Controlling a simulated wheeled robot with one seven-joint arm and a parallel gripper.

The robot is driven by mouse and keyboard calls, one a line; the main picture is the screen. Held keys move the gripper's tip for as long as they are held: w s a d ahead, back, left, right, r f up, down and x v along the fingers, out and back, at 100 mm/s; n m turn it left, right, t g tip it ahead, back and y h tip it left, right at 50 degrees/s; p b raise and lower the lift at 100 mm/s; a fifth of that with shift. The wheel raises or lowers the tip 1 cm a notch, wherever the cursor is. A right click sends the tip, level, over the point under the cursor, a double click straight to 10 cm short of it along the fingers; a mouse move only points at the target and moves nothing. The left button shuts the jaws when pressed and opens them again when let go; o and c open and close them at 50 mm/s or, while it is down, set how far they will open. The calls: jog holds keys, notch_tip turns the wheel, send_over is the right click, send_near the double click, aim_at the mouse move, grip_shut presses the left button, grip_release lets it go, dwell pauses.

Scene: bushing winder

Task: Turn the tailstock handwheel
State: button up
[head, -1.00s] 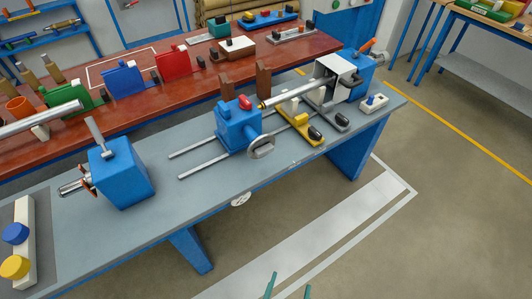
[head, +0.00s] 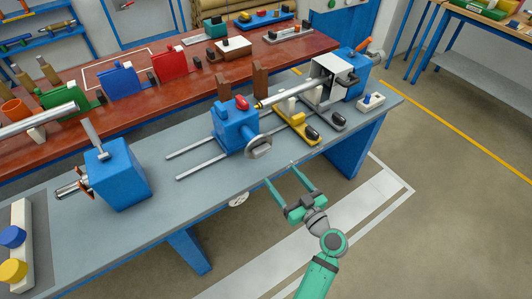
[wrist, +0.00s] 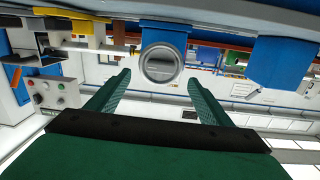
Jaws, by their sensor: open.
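The tailstock (head: 232,126) is a blue block with a red knob on the grey winder bench. Its handwheel (head: 258,147) is a grey disc on the side facing me, over the bench's front edge. My gripper (head: 281,172) is open and empty in front of the bench edge, its green fingers pointing at the handwheel with a gap between. In the wrist view the round handwheel (wrist: 162,62) shows face-on, framed between the two finger tips (wrist: 160,78). The fingers do not appear to touch it.
A yellow support (head: 296,120) and a grey one stand right of the tailstock under a long shaft. The floor in front is clear.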

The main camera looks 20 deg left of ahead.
aim_at(264, 151)
jog(key=shift+n+g+y, duration=0.3)
jog(key=shift+n+y, duration=0.2)
jog(key=x, duration=0.3)
jog(key=r+x, duration=0.1)
jog(key=x, duration=0.3)
jog(key=r+x, duration=0.1)
jog(key=x, duration=0.2)
jog(key=shift+w, duration=0.35)
jog(key=shift+w+a, duration=0.2)
jog(key=shift+a, duration=0.25)
jog(key=c, duration=1)
